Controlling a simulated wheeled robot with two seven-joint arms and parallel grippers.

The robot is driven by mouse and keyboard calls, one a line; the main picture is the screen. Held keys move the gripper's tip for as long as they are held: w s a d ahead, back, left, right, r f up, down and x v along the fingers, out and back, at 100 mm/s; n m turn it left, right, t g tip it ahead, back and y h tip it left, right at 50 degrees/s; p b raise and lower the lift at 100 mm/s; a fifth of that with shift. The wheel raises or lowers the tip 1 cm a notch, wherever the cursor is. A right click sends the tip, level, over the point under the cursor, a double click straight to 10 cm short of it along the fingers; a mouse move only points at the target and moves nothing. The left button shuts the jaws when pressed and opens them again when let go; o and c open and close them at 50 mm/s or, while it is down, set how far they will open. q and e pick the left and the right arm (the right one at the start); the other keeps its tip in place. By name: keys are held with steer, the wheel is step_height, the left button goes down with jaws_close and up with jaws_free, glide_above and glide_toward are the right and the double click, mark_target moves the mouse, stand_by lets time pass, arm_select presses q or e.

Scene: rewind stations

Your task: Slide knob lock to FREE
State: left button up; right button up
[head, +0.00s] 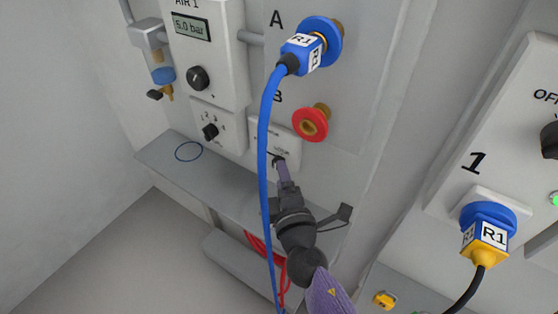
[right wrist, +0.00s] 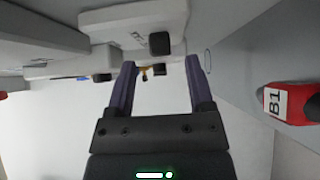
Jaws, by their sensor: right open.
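A small white plate (head: 262,130) with faint lettering, likely the knob lock, sits on the wall panel below port B. The blue hose and my right gripper partly cover it, and its lettering is too small to read. In the right wrist view a white box (right wrist: 110,25) carries a black square slider or knob (right wrist: 159,43). My right gripper (head: 281,166) is just below the plate, pointing at it. In the right wrist view the open fingers (right wrist: 160,66) are empty, with the black knob beyond and between their tips. My left gripper is not in view.
A blue hose (head: 265,130) hangs from port A, close left of my right gripper. A red port (head: 310,124) is just above. A grey shelf (head: 160,155) with a blue ring (head: 189,151) lies below. A red plug marked B1 (right wrist: 292,103) shows at right in the wrist view.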

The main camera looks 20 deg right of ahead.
steer(key=w, duration=0.3)
steer(key=shift+d, duration=0.2)
steer(key=shift+c, duration=0.3)
jaws_close()
